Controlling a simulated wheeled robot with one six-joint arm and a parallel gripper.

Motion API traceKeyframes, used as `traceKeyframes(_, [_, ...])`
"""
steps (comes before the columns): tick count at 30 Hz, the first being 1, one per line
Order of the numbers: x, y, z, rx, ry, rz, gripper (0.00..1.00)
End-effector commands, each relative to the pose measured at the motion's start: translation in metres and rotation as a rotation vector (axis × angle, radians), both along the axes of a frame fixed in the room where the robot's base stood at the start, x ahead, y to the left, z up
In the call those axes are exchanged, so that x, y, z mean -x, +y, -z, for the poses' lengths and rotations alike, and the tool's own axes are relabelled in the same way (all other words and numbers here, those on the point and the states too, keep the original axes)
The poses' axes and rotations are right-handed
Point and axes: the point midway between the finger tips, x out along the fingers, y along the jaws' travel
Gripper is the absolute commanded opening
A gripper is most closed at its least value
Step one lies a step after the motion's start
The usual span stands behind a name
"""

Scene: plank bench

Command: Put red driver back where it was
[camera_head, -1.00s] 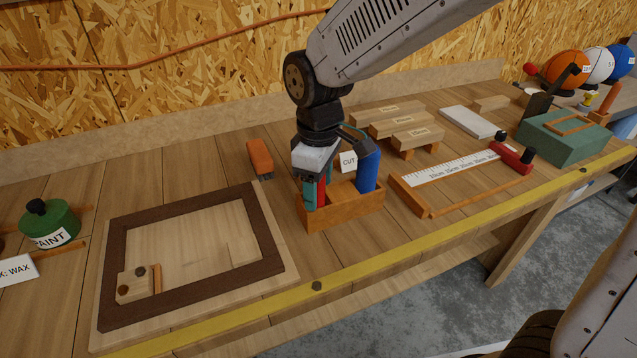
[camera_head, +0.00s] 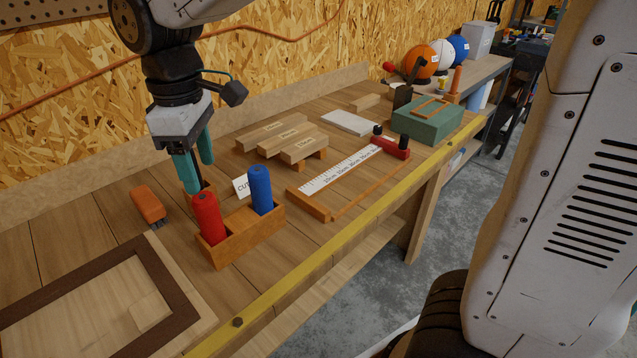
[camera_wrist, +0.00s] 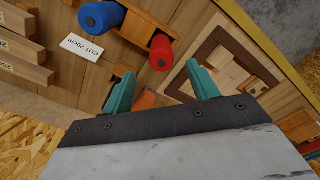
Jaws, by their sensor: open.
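The red driver (camera_head: 208,217) stands upright, handle up, in the left end of a wooden holder (camera_head: 250,239). The blue driver (camera_head: 260,190) stands in the holder's right end. My gripper (camera_head: 199,176) is open and empty, behind and above the red driver, apart from it. In the wrist view, the red driver's handle (camera_wrist: 161,52) shows just beyond my open fingertips (camera_wrist: 160,72), with the blue driver (camera_wrist: 98,17) to its left. The drivers' lower ends are hidden inside the holder.
A white CUT card (camera_head: 241,186) stands behind the holder. An orange brush-like block (camera_head: 148,205) lies to the left, and a dark frame on a board (camera_head: 160,275) at the front left. Wood blocks (camera_head: 283,137) and a ruler (camera_head: 345,168) lie to the right.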

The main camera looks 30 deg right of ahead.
Motion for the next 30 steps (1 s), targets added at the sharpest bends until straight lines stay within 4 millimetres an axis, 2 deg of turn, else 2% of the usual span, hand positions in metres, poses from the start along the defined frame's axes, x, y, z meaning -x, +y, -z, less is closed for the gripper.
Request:
traceKeyframes(2, [0.004, -0.009, -0.003, -0.003, -0.005, 0.030, 0.59])
traceKeyframes(5, [0.018, -0.039, -0.010, -0.009, -0.018, 0.133, 0.59])
traceKeyframes(8, [0.047, -0.084, -0.016, -0.018, -0.037, 0.309, 0.59])
traceKeyframes(12, [0.100, -0.143, -0.013, -0.033, -0.064, 0.595, 0.59])
traceKeyframes(15, [0.136, -0.172, -0.004, -0.043, -0.081, 0.777, 0.59])
traceKeyframes(18, [0.165, -0.189, 0.007, -0.050, -0.094, 0.919, 0.59])
traceKeyframes(21, [0.183, -0.198, 0.016, -0.055, -0.102, 1.012, 0.59])
traceKeyframes(24, [0.191, -0.202, 0.020, -0.058, -0.105, 1.057, 0.59])
traceKeyframes(30, [0.193, -0.203, 0.021, -0.057, -0.105, 1.067, 0.59])
